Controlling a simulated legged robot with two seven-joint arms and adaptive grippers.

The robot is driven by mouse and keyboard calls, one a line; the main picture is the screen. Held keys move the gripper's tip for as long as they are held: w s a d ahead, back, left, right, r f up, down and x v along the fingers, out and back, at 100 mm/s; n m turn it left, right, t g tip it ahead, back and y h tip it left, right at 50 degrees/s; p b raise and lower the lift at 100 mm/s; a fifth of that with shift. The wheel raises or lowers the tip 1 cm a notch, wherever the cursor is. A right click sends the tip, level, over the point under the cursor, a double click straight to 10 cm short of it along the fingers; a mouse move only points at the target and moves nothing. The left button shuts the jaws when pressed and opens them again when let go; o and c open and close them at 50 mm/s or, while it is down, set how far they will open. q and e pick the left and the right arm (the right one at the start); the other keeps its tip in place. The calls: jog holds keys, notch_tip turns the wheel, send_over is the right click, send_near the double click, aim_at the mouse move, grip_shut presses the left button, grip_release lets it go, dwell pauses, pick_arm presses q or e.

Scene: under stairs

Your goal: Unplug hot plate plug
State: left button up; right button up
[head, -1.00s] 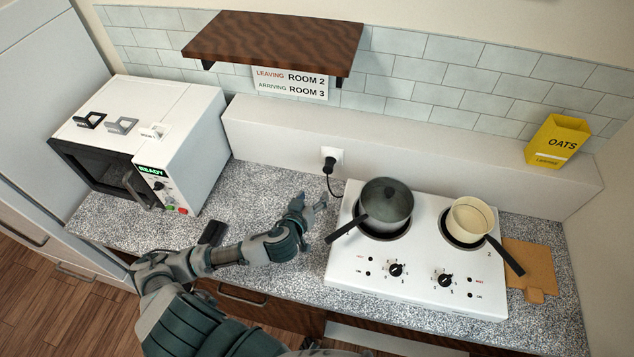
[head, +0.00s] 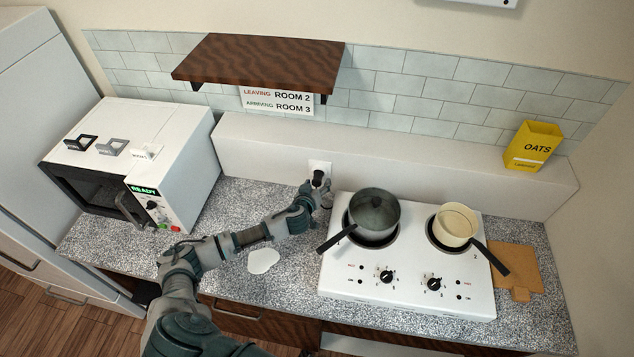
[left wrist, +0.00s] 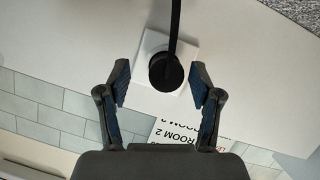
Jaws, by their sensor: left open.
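The black hot plate plug (head: 318,178) sits in a white wall socket (head: 321,165) on the low ledge wall behind the counter. In the left wrist view the round plug (left wrist: 166,72) and its cord (left wrist: 175,25) lie between the two fingers. My left gripper (head: 322,190) is at the socket in the head view. In the left wrist view the left gripper (left wrist: 160,85) is open, one finger on each side of the plug, with gaps on both sides. The white hot plate (head: 405,290) stands right of the gripper. My right gripper is not in view.
A dark pot (head: 374,216) with its handle pointing toward my left arm stands on the hot plate, beside a cream pan (head: 456,224). A white microwave (head: 130,150) stands at the left. A wooden shelf (head: 258,60) overhangs the wall above the socket.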

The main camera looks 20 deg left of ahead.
pick_arm(q)
jog(key=shift+w+f, duration=0.2)
jog(key=shift+w, duration=0.3)
jog(key=shift+a+f, duration=0.1)
jog(key=shift+a, duration=0.5)
jog(key=shift+c, duration=0.2)
jog(key=shift+a, duration=0.2)
jog(key=c, duration=0.8)
jog(key=shift+d, duration=0.15)
grip_shut()
jog(key=shift+o, duration=1)
grip_release()
jog(key=shift+d, duration=0.2)
jog(key=shift+s+d, duration=0.1)
grip_shut()
